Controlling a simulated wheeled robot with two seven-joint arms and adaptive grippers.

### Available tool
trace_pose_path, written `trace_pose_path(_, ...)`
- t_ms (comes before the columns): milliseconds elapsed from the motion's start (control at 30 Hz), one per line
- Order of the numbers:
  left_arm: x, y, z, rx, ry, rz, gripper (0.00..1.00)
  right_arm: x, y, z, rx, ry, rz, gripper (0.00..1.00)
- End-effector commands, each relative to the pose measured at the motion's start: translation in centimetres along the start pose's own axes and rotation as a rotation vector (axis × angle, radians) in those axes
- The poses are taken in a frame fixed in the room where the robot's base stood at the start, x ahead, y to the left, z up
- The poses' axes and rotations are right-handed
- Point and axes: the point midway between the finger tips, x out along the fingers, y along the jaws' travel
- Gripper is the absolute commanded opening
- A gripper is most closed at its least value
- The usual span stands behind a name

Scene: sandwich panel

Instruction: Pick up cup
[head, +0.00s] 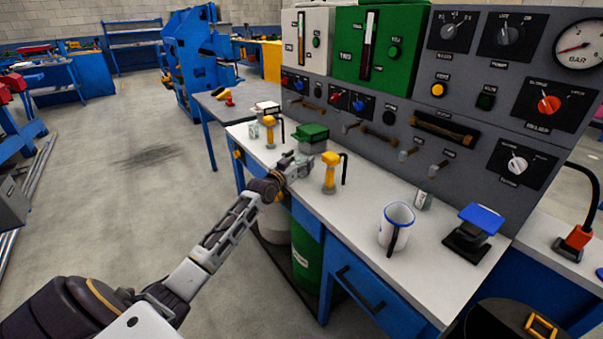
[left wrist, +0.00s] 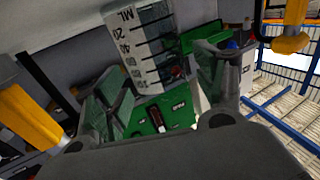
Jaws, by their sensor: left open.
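A white enamel mug with a dark blue rim (head: 397,226) stands upright on the white worktop (head: 362,205), right of centre in the head view. My left gripper (head: 298,166) is over the worktop's front edge, well to the left of the mug, near a yellow-topped dispenser (head: 329,174) and a green box (head: 312,132). In the left wrist view my left gripper (left wrist: 165,85) is open. A pale vessel with an ML scale (left wrist: 141,50) shows beyond and between its fingers; whether they touch it I cannot tell. The mug is not recognisable there. My right gripper is not visible.
A grey control panel (head: 455,77) stands along the back of the worktop. A small bottle (head: 423,200) stands just behind the mug, and a black stand with a blue top (head: 476,228) is to its right. Another yellow-topped dispenser (head: 270,128) stands farther left.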

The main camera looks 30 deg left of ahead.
Motion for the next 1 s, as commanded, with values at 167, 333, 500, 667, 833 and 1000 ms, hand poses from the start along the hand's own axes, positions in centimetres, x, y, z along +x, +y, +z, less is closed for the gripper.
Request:
trace_pose_path(167, 0.60, 0.01, 0.04, 0.000, -0.001, 0.000, 0.70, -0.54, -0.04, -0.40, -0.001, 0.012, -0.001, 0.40)
trace_pose_path(333, 0.66, 0.01, -0.01, 0.000, 0.000, 0.000, 0.70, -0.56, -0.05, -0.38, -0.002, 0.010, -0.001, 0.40)
trace_pose_path(500, 0.65, 0.00, 0.00, 0.000, 0.000, 0.000, 0.70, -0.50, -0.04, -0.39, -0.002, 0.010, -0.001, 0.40)
trace_pose_path(667, 0.64, 0.00, 0.00, 0.000, 0.000, 0.000, 0.70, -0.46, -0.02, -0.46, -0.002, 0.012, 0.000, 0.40)
trace_pose_path(833, 0.64, -0.01, 0.00, 0.000, 0.000, 0.000, 0.48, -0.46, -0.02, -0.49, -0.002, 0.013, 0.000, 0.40)
trace_pose_path(1000, 0.64, -0.01, 0.00, 0.000, 0.000, 0.000, 0.27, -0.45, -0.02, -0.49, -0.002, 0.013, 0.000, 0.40)
